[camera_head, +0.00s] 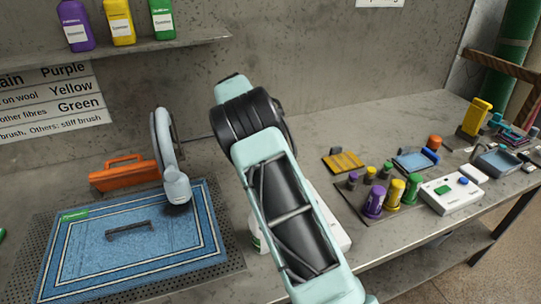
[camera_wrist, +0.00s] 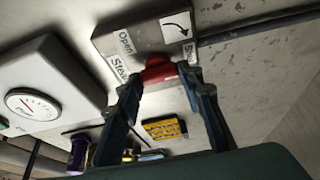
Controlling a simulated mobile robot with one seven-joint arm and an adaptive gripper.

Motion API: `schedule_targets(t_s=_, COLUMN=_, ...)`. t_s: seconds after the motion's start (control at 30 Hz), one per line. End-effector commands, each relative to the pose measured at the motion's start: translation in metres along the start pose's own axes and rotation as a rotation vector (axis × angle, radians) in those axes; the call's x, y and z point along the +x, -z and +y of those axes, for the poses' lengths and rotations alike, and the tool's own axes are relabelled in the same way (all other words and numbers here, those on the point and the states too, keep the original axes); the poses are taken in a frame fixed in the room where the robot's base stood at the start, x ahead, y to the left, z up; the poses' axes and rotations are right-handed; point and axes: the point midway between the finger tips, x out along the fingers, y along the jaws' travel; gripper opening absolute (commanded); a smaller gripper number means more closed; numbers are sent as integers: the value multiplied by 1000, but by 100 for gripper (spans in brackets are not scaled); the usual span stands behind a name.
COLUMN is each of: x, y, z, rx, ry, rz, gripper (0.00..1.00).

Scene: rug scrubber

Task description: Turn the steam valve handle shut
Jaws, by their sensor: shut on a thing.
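The red steam valve handle (camera_wrist: 158,66) shows in the wrist view, on the front of a grey box (camera_wrist: 143,38). The box has labels reading "Open" and "Steam", a partly cut-off label at the right, and a curved arrow. My gripper (camera_wrist: 162,76) has a dark finger on each side of the red handle and is shut on it. The fingertips partly cover the handle, so its exact angle is hard to tell. In the head view my arm hides the valve and my gripper.
A white box with a round gauge (camera_wrist: 50,85) stands close to the valve in the wrist view. A shelf (camera_head: 120,55) hangs at upper left.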

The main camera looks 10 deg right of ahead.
Motion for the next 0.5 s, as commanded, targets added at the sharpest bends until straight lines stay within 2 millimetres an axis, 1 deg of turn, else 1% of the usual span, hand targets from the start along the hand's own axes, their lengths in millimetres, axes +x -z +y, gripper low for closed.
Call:
schedule_targets(t_s=0.03, x=0, y=-1, z=0, rx=2, ry=0, rz=-2, gripper=10)
schedule_targets(t_s=0.07, x=0, y=-1, z=0, rx=2, ry=0, rz=-2, gripper=37)
schedule_targets(t_s=0.2, x=0, y=-1, z=0, rx=2, ry=0, rz=-2, gripper=52)
schedule_targets(t_s=0.5, x=-2, y=0, z=0, rx=0, ry=1, rz=-1, gripper=52)
